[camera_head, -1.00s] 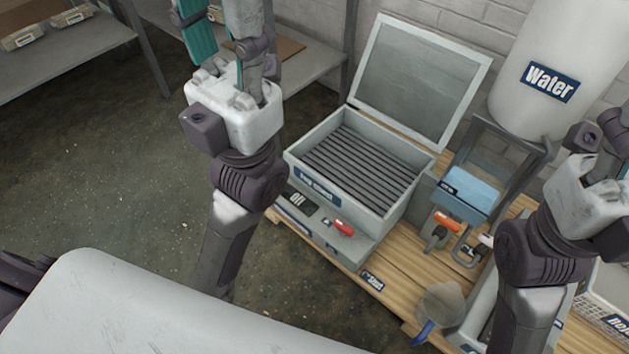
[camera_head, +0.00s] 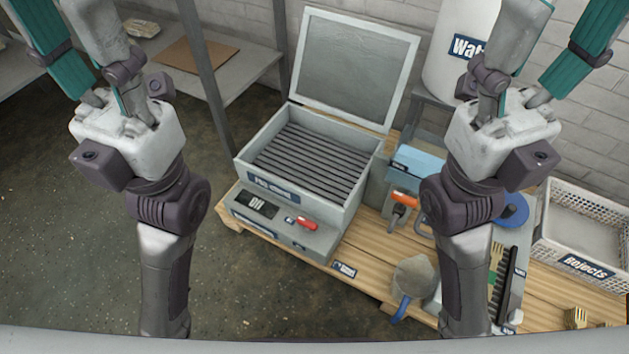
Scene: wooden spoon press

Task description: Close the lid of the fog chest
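My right gripper (camera_head: 553,48) is at the upper right, right of the lid, fingers apart and empty. The fingertips of both run out of the top of the picture.
A water tank (camera_head: 440,65), blue box (camera_head: 420,163) and rejects crate (camera_head: 540,228) stand to the right. A shelf post (camera_head: 205,75) stands left; the left floor is clear.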

